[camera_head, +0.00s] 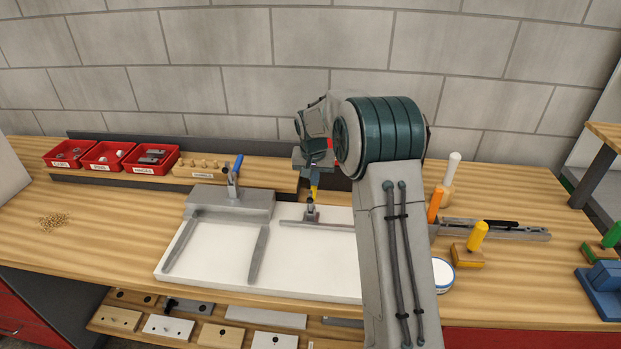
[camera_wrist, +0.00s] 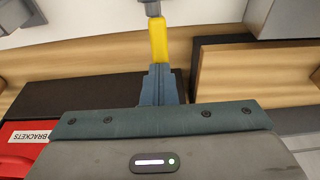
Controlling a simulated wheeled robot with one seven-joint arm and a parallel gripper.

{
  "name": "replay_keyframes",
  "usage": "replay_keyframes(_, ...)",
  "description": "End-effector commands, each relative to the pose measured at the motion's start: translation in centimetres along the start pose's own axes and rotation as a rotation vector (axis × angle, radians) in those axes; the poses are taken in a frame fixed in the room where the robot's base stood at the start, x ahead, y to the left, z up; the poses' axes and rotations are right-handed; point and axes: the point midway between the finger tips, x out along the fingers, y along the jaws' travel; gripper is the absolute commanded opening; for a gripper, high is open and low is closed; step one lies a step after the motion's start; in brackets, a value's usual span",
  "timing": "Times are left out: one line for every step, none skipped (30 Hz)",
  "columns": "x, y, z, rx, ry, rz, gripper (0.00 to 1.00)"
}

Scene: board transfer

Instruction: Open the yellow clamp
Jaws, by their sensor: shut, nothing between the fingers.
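The yellow clamp (camera_head: 314,193) stands on the white board fixture (camera_head: 210,250), its yellow handle pointing up. Its grey metal base (camera_head: 311,214) sits beside a flat grey bar. In the wrist view the yellow handle (camera_wrist: 158,40) runs up the picture to a grey metal stem. My gripper (camera_head: 315,180) is at the free end of the handle, partly hidden by my arm. In the wrist view the blue-grey fingers (camera_wrist: 158,70) are shut and empty, their tips right at the handle's end. I cannot tell whether they touch it.
A blue-handled clamp (camera_head: 238,165) stands on a grey block to the left. Red bins (camera_head: 150,160) and a wooden rack (camera_head: 200,168) line the back. The front-left table is mostly clear.

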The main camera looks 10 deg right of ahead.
Motion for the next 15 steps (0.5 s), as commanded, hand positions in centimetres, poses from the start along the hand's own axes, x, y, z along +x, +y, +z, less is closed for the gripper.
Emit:
replay_keyframes(0.2,0.1,0.1,0.0,-0.002,0.003,0.0)
replay_keyframes(0.1,0.1,0.1,-0.001,-0.002,0.003,0.0)
replay_keyframes(-0.1,0.0,0.1,-0.002,-0.002,0.002,0.0)
replay_keyframes(-0.3,0.0,0.0,-0.002,-0.002,0.002,0.0)
replay_keyframes(-0.6,-0.1,0.0,-0.002,-0.001,0.002,0.0)
replay_keyframes(-1.1,-0.1,-0.1,-0.002,-0.001,0.001,0.0)
replay_keyframes(-1.6,-0.1,-0.2,-0.002,0.0,0.001,0.0)
replay_keyframes(-2.2,-0.1,-0.3,-0.001,0.001,0.001,0.0)
replay_keyframes(-3.0,0.0,-0.4,0.0,0.001,0.001,0.0)
replay_keyframes(-3.7,0.0,-0.5,0.001,0.002,0.001,0.0)
replay_keyframes(-4.4,0.1,-0.7,0.002,0.003,0.0,0.0)
replay_keyframes(-5.0,0.1,-0.7,0.003,0.004,0.0,0.0)
replay_keyframes(-5.4,0.1,-0.7,0.003,0.006,0.0,0.0)
replay_keyframes(-6.0,0.1,-0.7,0.003,0.006,0.0,0.0)
replay_keyframes(-7.0,0.1,-0.8,0.004,0.008,0.0,0.0)
